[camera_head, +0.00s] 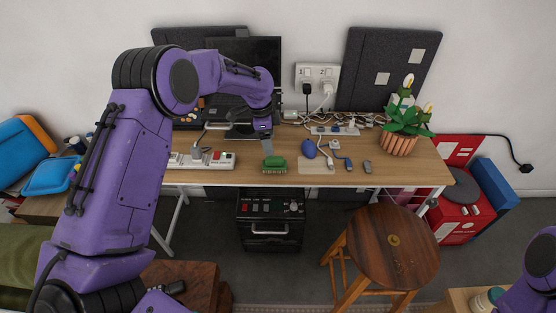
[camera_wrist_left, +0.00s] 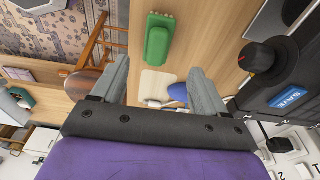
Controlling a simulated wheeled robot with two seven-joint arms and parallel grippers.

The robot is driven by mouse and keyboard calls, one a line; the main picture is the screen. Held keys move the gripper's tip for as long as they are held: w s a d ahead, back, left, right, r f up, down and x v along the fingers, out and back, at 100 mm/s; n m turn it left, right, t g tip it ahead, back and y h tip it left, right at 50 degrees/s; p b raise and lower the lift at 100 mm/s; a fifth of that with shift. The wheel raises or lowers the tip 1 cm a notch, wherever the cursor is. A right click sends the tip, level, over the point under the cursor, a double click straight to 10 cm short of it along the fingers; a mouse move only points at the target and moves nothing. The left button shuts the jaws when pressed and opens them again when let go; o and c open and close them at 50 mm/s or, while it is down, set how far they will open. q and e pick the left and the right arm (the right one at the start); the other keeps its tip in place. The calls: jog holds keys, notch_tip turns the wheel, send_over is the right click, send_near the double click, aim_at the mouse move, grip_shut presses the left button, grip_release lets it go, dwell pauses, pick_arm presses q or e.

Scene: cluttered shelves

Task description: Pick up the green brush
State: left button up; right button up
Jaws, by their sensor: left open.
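The green brush (camera_head: 274,164) lies near the front edge of the wooden desk in the head view, with a row of bristles along its near side. In the left wrist view the green brush (camera_wrist_left: 158,40) shows ahead of the fingertips, between their lines and apart from them. My left gripper (camera_head: 266,146) points down just above and behind the brush in the head view. In the left wrist view my left gripper (camera_wrist_left: 158,66) has its two grey fingers wide apart, with nothing held. A purple part of my right arm shows at the lower right, but its gripper is out of frame.
A white power strip (camera_head: 212,160) lies left of the brush. A blue rounded object (camera_head: 309,148) and a pale pad (camera_head: 316,166) lie to its right. A potted plant (camera_head: 401,140) stands at the desk's right end. A wooden stool (camera_head: 391,250) stands in front.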

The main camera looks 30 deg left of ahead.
aim_at(274, 158)
pick_arm(q)
jog(key=f, duration=0.3)
jog(key=d+f+p, duration=0.1)
jog(key=f, duration=0.2)
jog(key=f+p, duration=0.1)
jog(key=f, duration=0.2)
jog(key=shift+w+d+f, duration=0.2)
jog(key=shift+w+d, duration=0.05)
jog(key=shift+d, duration=0.1)
jog(key=c, duration=1.2)
jog(key=shift+r, duration=0.25)
notch_tip(274, 158, up, 2)
jog(key=shift+r+b, duration=0.25)
jog(key=shift+b, duration=0.55)
jog(key=s+d+r, duration=0.2)
jog(key=s+r, duration=0.1)
jog(key=s, duration=0.1)
jog(key=s+d+r+b, duration=0.1)
jog(key=s+d+r, duration=0.1)
jog(key=s+r, duration=0.1)
jog(key=s+d+r+b, duration=0.1)
jog(key=s+d+r, duration=0.2)
jog(key=s+r, duration=0.1)
jog(key=shift+s, duration=0.6)
